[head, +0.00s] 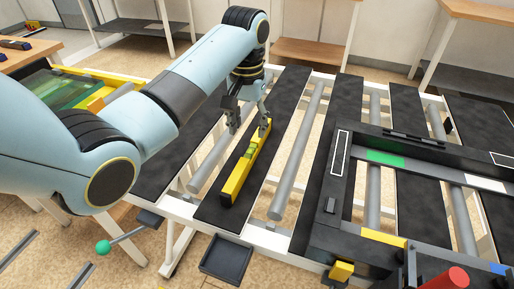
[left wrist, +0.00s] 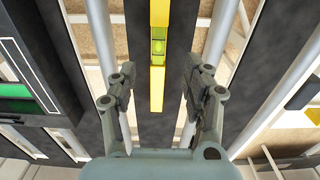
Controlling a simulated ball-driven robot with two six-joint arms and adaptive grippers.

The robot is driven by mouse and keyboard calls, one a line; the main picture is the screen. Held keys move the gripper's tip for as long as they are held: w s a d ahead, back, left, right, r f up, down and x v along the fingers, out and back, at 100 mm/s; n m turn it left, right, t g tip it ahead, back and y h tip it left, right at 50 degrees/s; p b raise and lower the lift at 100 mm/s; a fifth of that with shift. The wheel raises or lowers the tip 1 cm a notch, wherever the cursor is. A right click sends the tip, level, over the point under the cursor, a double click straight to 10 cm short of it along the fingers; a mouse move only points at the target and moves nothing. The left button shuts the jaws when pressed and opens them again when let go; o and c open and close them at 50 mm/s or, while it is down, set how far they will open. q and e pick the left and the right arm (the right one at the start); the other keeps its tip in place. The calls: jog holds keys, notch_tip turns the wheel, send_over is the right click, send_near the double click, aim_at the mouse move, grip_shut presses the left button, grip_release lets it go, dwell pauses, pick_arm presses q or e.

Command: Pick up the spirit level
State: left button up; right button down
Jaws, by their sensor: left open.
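The spirit level (head: 246,163) is a long yellow bar with a green vial. It lies on a black slat of the roller table in the head view. My left gripper (head: 249,118) is above its far end, with the fingers pointing down and apart. In the left wrist view the spirit level (left wrist: 158,60) runs from the top edge to the middle, its near end between the lines of my open fingers. Nothing is held in my left gripper (left wrist: 156,82). I cannot see my right gripper.
A dark frame (head: 337,170) with a green patch (head: 385,158) lies on the table to the right. Rollers (head: 297,150) and gaps alternate with the black slats. A small dark tray (head: 227,258) is at the near edge. A red cylinder (head: 447,280) stands at the lower right.

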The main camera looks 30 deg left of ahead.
aim_at(250, 151)
pick_arm(q)
jog(key=f, duration=0.3)
jog(key=shift+s+f, duration=0.25)
jog(key=shift+f, duration=0.1)
jog(key=shift+w+f, duration=0.1)
jog(key=shift+f, duration=0.2)
jog(key=f, duration=0.5)
jog(key=shift+w+d, duration=0.1)
jog(key=shift+w, duration=0.15)
jog(key=shift+r, duration=0.1)
jog(key=c, duration=0.4)
grip_shut()
pick_arm(e)
jog(key=shift+s+a, duration=0.2)
jog(key=shift+s, duration=0.75)
